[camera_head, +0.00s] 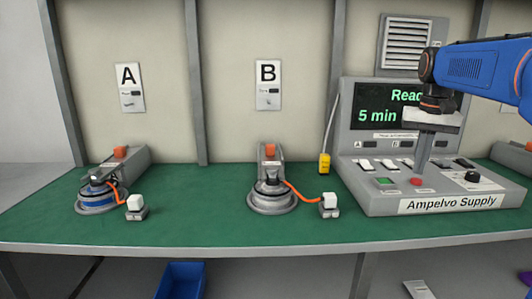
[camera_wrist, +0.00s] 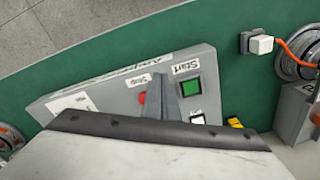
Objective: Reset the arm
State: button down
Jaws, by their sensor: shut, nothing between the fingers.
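My blue arm (camera_head: 475,68) reaches in from the right in the head view. My gripper (camera_head: 421,168) points down over the control console (camera_head: 430,206), its fingers shut together with nothing between them. In the head view the fingertips appear near the red button (camera_head: 416,181) and green button (camera_head: 384,181). In the wrist view my gripper (camera_wrist: 163,78) shows between the green Start button (camera_wrist: 192,87) and the red Stop button (camera_wrist: 142,97). I cannot tell whether the tips touch the panel. The screen (camera_head: 380,112) reads "Read..." and "5 min", partly hidden by my gripper.
Two hub motors, left (camera_head: 97,194) and middle (camera_head: 271,193), stand on the green bench (camera_head: 190,215) with orange cables to white plugs. A yellow device (camera_head: 324,164) hangs beside the console. A blue bin (camera_head: 181,280) sits below. Bench between the motors is mostly clear.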

jog(key=s+a+f+n+t, duration=0.1)
jog(key=s+a+f, duration=0.3)
jog(key=s+f, duration=0.3)
jog(key=s+a+f+n+t, duration=0.1)
jog(key=s+a+f+n, duration=0.1)
jog(key=s+a+f, duration=0.2)
jog(key=s+a+f+n+t, duration=0.1)
jog(key=s+a+f, duration=0.3)
jog(key=s+f, duration=0.6)
jog(key=s+t, duration=0.1)
jog(key=s, duration=0.4)
jog(key=shift+s+a+f+n, duration=0.15)
jog(key=shift+a+n, duration=0.1)
jog(key=shift+n, duration=0.15)
